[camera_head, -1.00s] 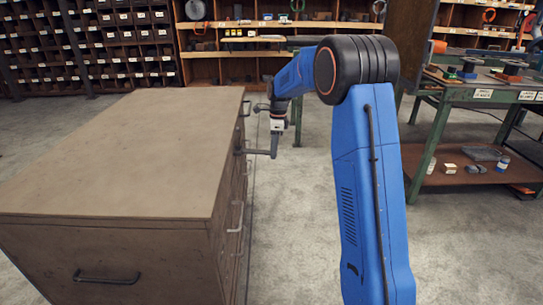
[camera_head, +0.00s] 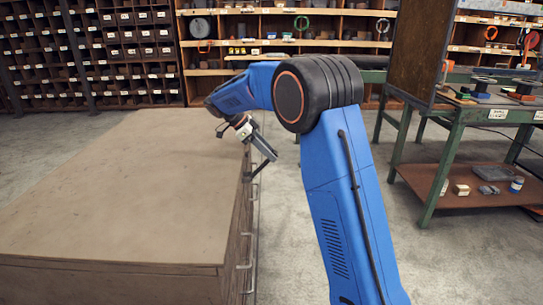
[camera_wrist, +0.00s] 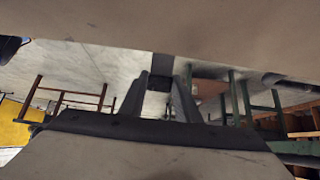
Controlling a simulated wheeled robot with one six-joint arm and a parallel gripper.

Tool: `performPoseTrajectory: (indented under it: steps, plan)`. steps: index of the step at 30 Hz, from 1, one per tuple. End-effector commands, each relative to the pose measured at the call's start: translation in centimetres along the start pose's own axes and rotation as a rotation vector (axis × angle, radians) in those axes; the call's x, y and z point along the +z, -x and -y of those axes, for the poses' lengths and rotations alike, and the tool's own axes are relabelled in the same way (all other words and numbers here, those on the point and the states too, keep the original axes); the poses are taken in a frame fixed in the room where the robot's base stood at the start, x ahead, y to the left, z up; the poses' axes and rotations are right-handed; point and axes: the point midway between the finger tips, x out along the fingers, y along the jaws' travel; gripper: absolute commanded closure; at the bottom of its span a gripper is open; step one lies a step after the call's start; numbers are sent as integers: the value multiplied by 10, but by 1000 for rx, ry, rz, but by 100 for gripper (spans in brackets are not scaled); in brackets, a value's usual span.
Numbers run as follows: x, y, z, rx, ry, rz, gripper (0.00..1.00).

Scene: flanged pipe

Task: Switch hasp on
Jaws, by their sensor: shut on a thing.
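A large brown chest (camera_head: 120,195) with a flat top stands at the left in the head view. Its right side carries several bar handles (camera_head: 247,250). My gripper (camera_head: 252,174) is at the chest's far right edge, its wrist over the top's edge and its fingers tilted beside the side face. In the wrist view my gripper's fingers (camera_wrist: 162,92) are shut on a small dark block (camera_wrist: 159,82). I cannot tell clearly whether this block is the hasp. The hasp cannot be made out in the head view.
Shelves with bins (camera_head: 130,45) line the back wall. A green-framed workbench (camera_head: 470,115) with a lower shelf stands at the right. The grey floor (camera_head: 300,205) between chest and bench is open, with my arm over it.

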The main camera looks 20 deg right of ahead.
Motion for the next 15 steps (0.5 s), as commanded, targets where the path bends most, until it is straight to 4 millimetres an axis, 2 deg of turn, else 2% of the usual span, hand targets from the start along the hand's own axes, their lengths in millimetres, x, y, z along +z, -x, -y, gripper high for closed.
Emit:
performPoseTrajectory:
  steps: [15]
  plan:
    - [22, 41, -5, -3, 4, 9, 100]
